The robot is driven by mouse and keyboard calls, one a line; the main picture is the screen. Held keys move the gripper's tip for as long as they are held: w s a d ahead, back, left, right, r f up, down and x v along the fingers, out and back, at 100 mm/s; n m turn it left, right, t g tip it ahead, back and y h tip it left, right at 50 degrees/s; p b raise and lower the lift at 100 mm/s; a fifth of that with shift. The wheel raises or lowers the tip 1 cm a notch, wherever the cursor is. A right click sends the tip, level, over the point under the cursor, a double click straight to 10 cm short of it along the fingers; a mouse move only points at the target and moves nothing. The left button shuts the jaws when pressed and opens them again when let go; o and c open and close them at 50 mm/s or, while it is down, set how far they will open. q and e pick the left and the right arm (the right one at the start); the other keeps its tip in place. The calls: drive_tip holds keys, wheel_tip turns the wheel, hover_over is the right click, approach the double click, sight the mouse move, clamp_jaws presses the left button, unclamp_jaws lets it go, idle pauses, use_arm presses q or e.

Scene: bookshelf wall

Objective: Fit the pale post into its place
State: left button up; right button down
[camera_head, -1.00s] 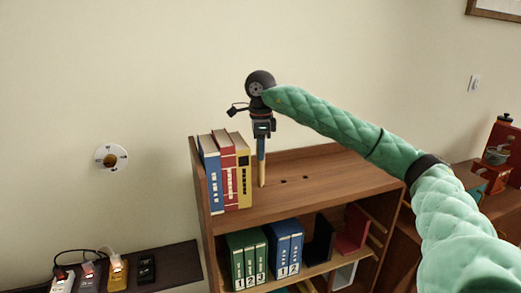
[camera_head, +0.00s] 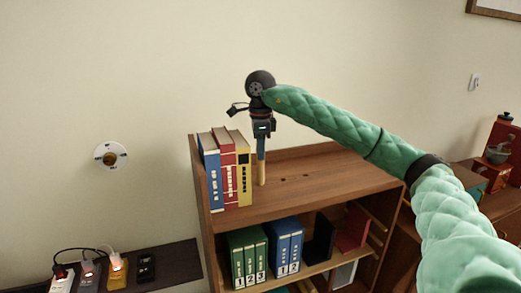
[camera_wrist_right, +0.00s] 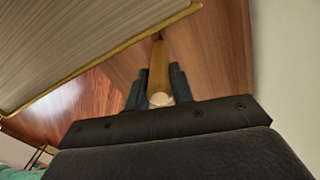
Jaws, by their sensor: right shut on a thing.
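The pale post (camera_head: 262,173) is a thin wooden peg, upright over the top board of the bookshelf (camera_head: 330,172), just right of the yellow book. My right gripper (camera_head: 261,158) points down from above and is shut on the post's upper part. In the right wrist view the post (camera_wrist_right: 159,68) stands between the two dark fingers (camera_wrist_right: 159,82). Its far end is at or very near the wood by a small dark spot; I cannot tell whether it is in a hole. Two small dark holes (camera_head: 283,181) show in the board to the right. My left gripper is not in view.
Blue, red and yellow books (camera_head: 228,170) stand close left of the post; the yellow one (camera_head: 244,172) is nearest. The top board is clear to the right. A wall lies behind.

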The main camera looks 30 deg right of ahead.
drive_tip(key=shift+f, duration=0.3)
idle(0.5)
drive_tip(key=c, duration=1.1)
unclamp_jaws()
drive_tip(key=shift+r+b, duration=0.5)
drive_tip(key=shift+r, duration=3.4)
